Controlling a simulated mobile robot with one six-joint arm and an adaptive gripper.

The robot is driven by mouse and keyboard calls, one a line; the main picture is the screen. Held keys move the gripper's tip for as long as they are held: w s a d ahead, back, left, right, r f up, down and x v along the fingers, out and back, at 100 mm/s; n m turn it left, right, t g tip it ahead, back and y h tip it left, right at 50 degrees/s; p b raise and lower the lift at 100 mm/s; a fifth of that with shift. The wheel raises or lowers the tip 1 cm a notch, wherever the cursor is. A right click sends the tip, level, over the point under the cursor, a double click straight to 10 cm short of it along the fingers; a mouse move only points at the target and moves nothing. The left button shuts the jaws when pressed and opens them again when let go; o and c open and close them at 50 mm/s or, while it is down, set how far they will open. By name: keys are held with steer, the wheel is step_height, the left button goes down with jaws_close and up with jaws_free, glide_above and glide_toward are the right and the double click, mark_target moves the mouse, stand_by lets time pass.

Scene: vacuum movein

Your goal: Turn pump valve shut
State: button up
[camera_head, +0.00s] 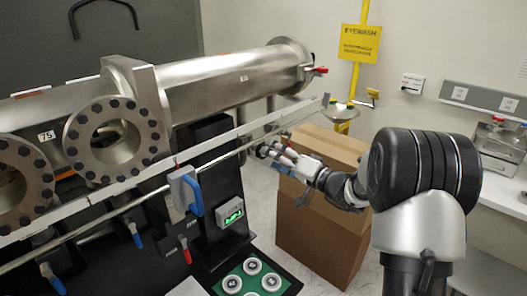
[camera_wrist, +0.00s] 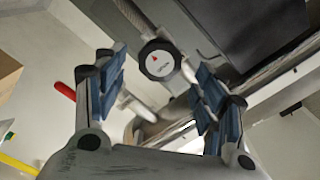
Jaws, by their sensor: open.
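In the wrist view a round knob (camera_wrist: 160,60) with a dark rim, a pale face and a red mark shows between my fingertips. It looks like the pump valve's knob. My gripper (camera_wrist: 157,82) is open, with a blue-padded finger on either side of the knob's outline; I cannot tell whether either touches it. In the head view my gripper (camera_head: 272,153) is beside the end of the long metal rail, in front of the cardboard box. The knob cannot be made out there.
A steel vacuum chamber (camera_head: 225,85) and a slanted rail (camera_head: 235,137) fill the left. A cardboard box (camera_head: 325,215) stands behind my arm. A red handle (camera_wrist: 65,90) is left of my fingers. A green tray (camera_head: 252,278) holds several round parts.

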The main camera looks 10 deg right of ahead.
mark_target(264, 158)
steer(key=x, duration=0.5)
steer(key=shift+w+a, duration=0.1)
steer(key=shift+c, duration=0.5)
steer(key=c, duration=1)
